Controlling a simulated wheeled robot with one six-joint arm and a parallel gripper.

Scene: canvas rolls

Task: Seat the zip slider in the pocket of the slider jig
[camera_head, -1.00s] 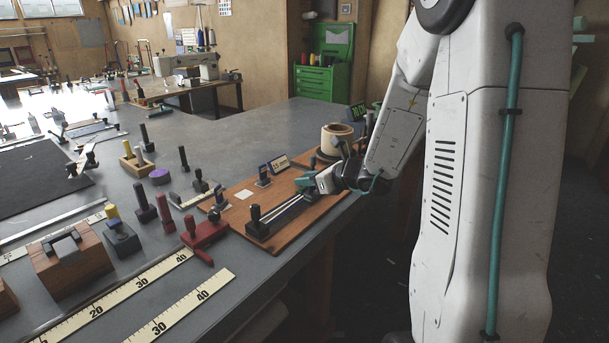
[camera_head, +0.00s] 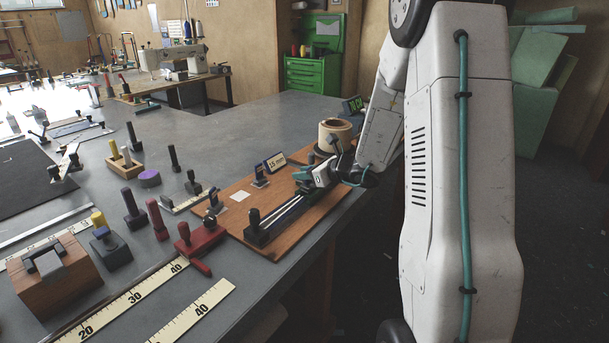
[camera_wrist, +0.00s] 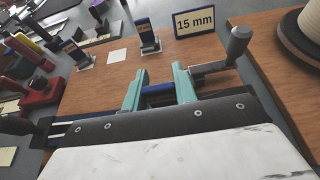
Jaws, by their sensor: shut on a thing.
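My gripper (camera_wrist: 158,92) shows two teal fingers, set apart, with a dark blue piece (camera_wrist: 159,89) between them, apparently the zip slider. It hangs low over the far end of a long dark rail fixture (camera_head: 282,218) on a brown board. In the head view my gripper (camera_head: 303,178) hides that end. Pale strips run along the rail. A grey-knobbed lever (camera_wrist: 238,42) stands just right of the fingers. The slider jig's pocket cannot be made out, and I cannot tell whether the slider touches anything below.
A "15 mm" sign (camera_wrist: 195,21) and a blue-topped stand (camera_wrist: 149,38) stand behind the fingers. A cream spool (camera_head: 335,134) sits at the board's far right. A red clamp (camera_head: 198,240) is near the left corner.

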